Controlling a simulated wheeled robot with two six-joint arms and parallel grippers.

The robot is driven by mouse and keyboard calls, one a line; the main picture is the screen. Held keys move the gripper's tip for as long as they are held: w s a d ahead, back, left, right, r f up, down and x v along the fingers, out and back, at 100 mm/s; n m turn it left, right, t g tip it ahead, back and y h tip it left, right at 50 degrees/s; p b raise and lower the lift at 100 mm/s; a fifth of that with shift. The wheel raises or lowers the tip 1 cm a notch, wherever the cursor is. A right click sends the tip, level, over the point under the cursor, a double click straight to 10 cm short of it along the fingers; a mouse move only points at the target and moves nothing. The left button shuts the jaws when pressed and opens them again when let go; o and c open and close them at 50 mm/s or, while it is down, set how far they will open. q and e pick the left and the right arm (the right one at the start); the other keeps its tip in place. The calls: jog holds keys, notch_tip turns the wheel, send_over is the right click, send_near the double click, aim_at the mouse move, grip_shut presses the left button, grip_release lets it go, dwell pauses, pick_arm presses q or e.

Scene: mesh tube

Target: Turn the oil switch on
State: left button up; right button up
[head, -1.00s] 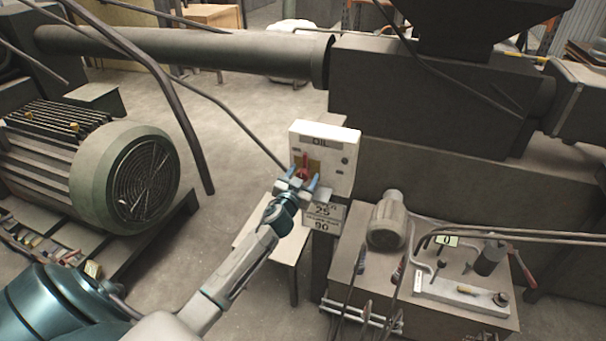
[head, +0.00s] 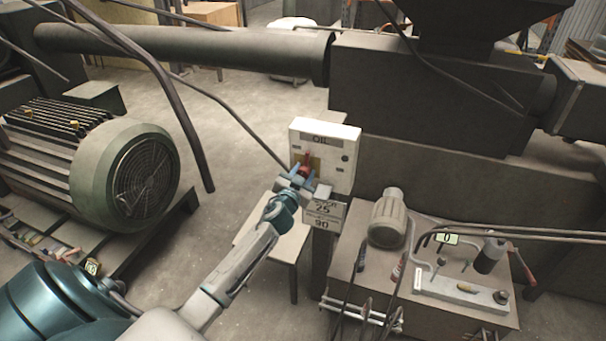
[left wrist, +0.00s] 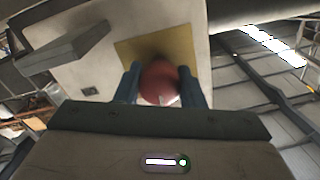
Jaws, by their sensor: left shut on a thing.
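The oil switch box (head: 325,150) is a white panel labelled OIL in the middle of the head view. It carries a red switch knob (head: 307,158) on a yellow plate. My left gripper (head: 302,171) is at the front of the box, its blue fingers shut on the red knob. In the left wrist view the rounded red knob (left wrist: 158,84) sits between the two fingers, with the yellow plate (left wrist: 130,50) behind it. The gripper hides part of the knob, and I cannot tell its exact turn. My right gripper is not in view.
A sign (head: 325,214) with numbers hangs below the box. A large motor (head: 125,170) stands at left. A machine tank (head: 430,290) with hoses and a small motor (head: 388,218) is at right. A thick pipe (head: 190,52) runs behind. Open floor lies between.

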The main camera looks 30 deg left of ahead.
pick_arm(q)
jog(key=m, duration=0.8)
jog(key=shift+p, duration=0.3)
jog(key=m+p, duration=0.1)
jog(key=m, duration=0.3)
jog(key=shift+m, duration=0.3)
jog(key=shift+m+p, duration=0.4)
jog(key=shift+m, duration=1.5)
jog(key=o, duration=1)
jog(key=b+v, duration=0.2)
jog(key=v, duration=0.8)
jog(key=shift+s, duration=0.4)
